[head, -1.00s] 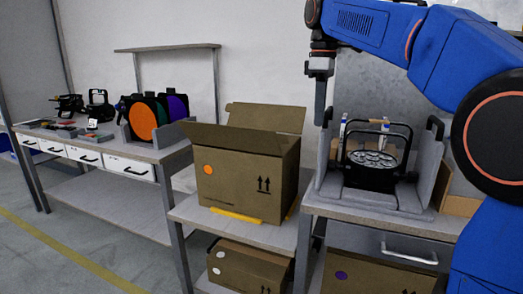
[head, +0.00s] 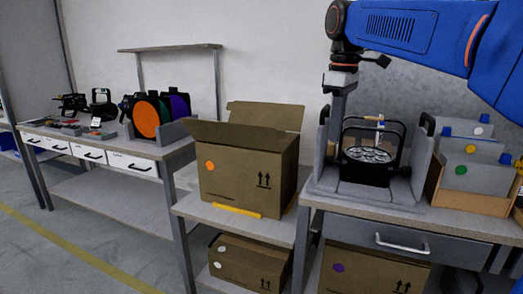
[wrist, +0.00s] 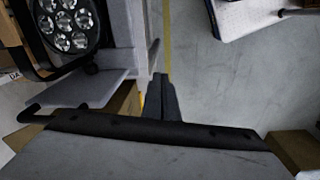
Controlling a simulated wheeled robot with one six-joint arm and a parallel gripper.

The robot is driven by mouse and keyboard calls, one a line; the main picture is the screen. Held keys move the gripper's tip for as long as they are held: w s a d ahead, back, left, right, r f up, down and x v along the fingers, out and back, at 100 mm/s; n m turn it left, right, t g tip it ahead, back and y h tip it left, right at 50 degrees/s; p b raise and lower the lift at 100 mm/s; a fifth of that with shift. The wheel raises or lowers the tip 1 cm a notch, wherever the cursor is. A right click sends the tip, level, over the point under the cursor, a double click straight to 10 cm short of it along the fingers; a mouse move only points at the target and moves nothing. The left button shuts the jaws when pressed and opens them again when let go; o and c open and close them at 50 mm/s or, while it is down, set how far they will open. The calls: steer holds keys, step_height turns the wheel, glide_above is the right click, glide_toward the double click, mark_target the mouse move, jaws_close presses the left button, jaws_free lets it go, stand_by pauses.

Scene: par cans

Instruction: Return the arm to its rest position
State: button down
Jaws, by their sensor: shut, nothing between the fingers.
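My gripper (head: 337,118) hangs fingers down beside the left part of the grey cradle (head: 424,150) in the head view. It is shut and empty; its dark fingers also show together in the wrist view (wrist: 161,95). A black par can (head: 368,157) with a round face of several lenses sits in the cradle, apart from the gripper. Its lens face also shows at the top left of the wrist view (wrist: 72,22). My blue arm reaches in from the upper right of the head view.
An open cardboard box (head: 240,178) stands left of the cradle on a lower bench. A bin of grey panels (head: 475,175) stands right of the cradle. Colored filter frames (head: 147,120) stand on the far left bench. Floor shows free at left.

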steer(key=s+d+f+m+t, duration=0.1)
steer(key=s+d+f+m, duration=0.2)
steer(key=s+f, duration=0.6)
steer(key=s+d+f+m+t, duration=0.1)
steer(key=s+d+f+m, duration=0.2)
steer(key=s+f, duration=0.6)
steer(key=s+d+f+m+t, duration=0.2)
steer(key=s+d+f+m, duration=0.2)
steer(key=s+f, duration=0.4)
step_height(320, 180, down, 4)
steer(key=shift+s+r+m, duration=0.1)
steer(key=shift+s+m, duration=0.3)
steer(key=shift+m, duration=0.2)
